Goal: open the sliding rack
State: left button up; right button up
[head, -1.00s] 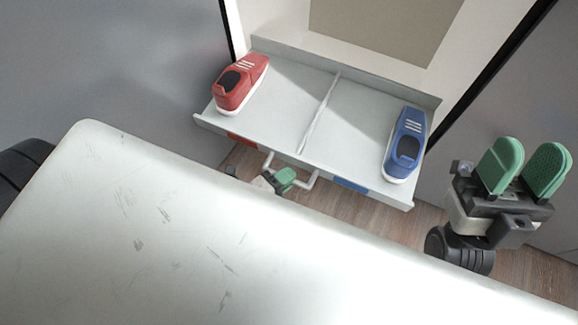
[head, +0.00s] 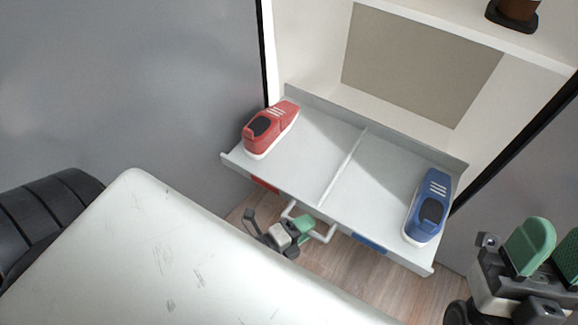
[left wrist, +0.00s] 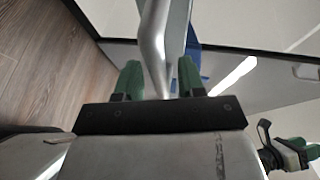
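The sliding rack (head: 318,150) is a pale grey tray pulled out from the white cabinet, with a low back wall and a middle divider. A red shoe (head: 270,130) lies in its left compartment and a blue shoe (head: 427,208) in its right. A light bar handle (head: 327,238) sticks out from the rack's front. My left gripper (head: 303,228) is at this handle. In the left wrist view, the handle bar (left wrist: 154,40) runs between its two green fingers, with gaps beside it. My right gripper (head: 550,246) is empty, fingers apart, at the right edge.
The cabinet has a grey-beige back panel (head: 415,65) and a shelf above with a dark brown object (head: 513,14). A grey panel (head: 130,80) stands left of the cabinet. Wood floor (head: 365,275) shows below the rack.

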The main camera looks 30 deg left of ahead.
pick_arm(q)
jog(key=p+v, duration=0.2)
jog(key=v, duration=0.9)
pick_arm(e)
jog(key=w+f+g, duration=0.1)
jog(key=w+f+g+h, duration=0.1)
jog(key=w+g, duration=0.1)
jog(key=w+f+g, duration=0.1)
jog(key=w, duration=0.1)
jog(key=shift+a+g+h, duration=0.35)
jog(key=shift+g+h, duration=0.05)
